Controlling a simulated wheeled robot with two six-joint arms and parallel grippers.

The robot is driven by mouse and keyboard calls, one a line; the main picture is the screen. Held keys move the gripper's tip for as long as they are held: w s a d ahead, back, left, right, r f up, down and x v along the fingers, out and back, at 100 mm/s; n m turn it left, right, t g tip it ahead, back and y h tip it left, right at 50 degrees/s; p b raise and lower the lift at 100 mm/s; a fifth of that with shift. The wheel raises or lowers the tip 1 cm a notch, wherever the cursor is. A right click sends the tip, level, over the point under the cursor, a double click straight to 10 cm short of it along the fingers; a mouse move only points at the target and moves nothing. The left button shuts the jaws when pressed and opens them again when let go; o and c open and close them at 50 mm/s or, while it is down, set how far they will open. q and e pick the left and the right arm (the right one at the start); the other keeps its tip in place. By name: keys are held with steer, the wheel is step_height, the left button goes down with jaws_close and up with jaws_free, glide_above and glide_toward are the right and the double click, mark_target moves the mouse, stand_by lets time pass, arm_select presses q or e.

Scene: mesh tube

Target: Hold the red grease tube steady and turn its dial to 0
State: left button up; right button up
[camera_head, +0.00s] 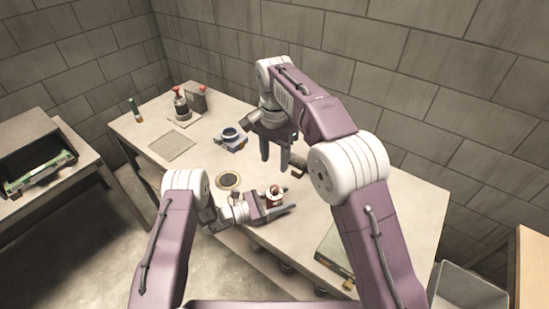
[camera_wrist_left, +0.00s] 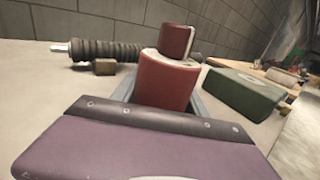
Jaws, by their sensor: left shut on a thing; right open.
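The red grease tube (camera_head: 274,201) stands upright near the table's front edge, between the fingers of my left gripper (camera_head: 277,204). In the left wrist view the tube (camera_wrist_left: 165,84) shows as a dull red cylinder, with a narrower dark red dial (camera_wrist_left: 176,41) on top. The dial has a pale stripe on its right side; no number can be read. My left gripper is shut on the tube's body. My right gripper (camera_head: 274,164) is open and empty, pointing down above the table, behind the tube in the head view.
A black ribbed rod (camera_wrist_left: 112,50) and a small brown block (camera_wrist_left: 105,67) lie behind the tube. A green box (camera_wrist_left: 243,93) is to the right.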

arm_select(q)
steer(key=o, duration=1.6)
